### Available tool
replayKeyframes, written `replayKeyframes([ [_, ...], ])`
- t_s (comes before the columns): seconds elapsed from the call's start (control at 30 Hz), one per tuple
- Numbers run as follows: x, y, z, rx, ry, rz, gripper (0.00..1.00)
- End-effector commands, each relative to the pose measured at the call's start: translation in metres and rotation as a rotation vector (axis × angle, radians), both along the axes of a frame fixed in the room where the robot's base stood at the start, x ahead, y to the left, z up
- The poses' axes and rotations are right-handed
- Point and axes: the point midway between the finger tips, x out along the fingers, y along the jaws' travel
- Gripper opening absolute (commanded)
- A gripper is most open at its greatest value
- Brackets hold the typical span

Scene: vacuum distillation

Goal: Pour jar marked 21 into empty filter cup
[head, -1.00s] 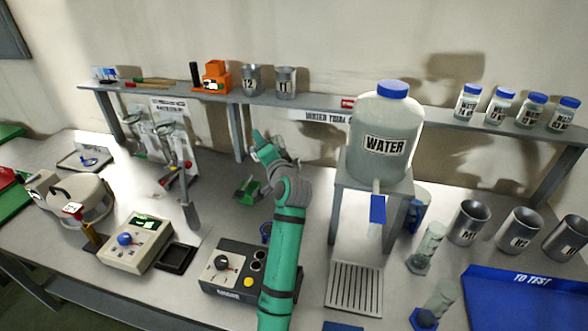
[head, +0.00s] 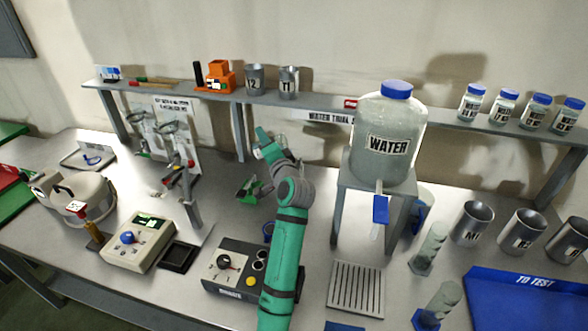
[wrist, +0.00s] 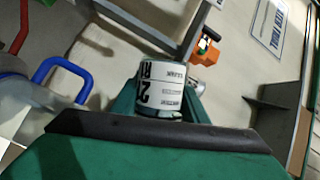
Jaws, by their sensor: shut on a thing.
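My gripper (wrist: 160,108) is shut on a jar (wrist: 160,88) in the wrist view. The jar has a white label with a large black 2 and smaller print; the rest of its number is turned out of sight. In the head view my gripper (head: 250,187) is in the air over the middle of the bench, left of the water tank; I cannot make out the jar clearly there. Two cup-like holders (head: 168,127) are on a stand with a white board at the left. I cannot tell which is the empty filter cup.
The water tank (head: 388,135) stands on a raised stand right of my arm. A black control box (head: 232,268) and a beige meter (head: 138,240) are in front. A shelf (head: 330,104) runs along the back. Metal cups (head: 472,222) and a blue tray (head: 530,292) are at the right.

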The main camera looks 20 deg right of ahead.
Motion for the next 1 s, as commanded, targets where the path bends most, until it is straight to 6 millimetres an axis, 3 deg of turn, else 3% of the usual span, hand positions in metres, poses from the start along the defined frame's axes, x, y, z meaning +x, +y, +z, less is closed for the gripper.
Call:
replayKeyframes([
  [0.53,0.001,0.007,0.004,0.038,-0.016,0.006,0.13],
  [0.83,-0.001,-0.008,0.006,0.058,-0.026,-0.008,0.13],
  [1.0,-0.001,-0.006,0.006,0.068,-0.029,0.000,0.13],
])
